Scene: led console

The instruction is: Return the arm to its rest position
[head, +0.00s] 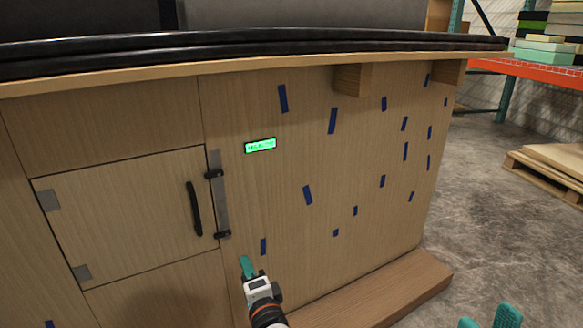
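My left gripper (247,267) comes up from the bottom middle, in front of the wooden panel, low and right of the cabinet door. Its teal fingers overlap from this angle, so I cannot tell whether it is open. My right gripper (489,320) shows only as two teal fingertips at the bottom right edge, with a gap between them and nothing visible in it. The rest of the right arm is out of view. A small lit green display (260,145) is set on the wooden panel, above the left gripper.
The wooden cabinet door (127,217) with a black handle (194,209) is closed. The wooden panel (300,235) carries several blue strips. A wooden step (375,293) juts out at its base. Concrete floor (490,230) is clear at right, before a pallet (548,172) and an orange shelf (540,71).

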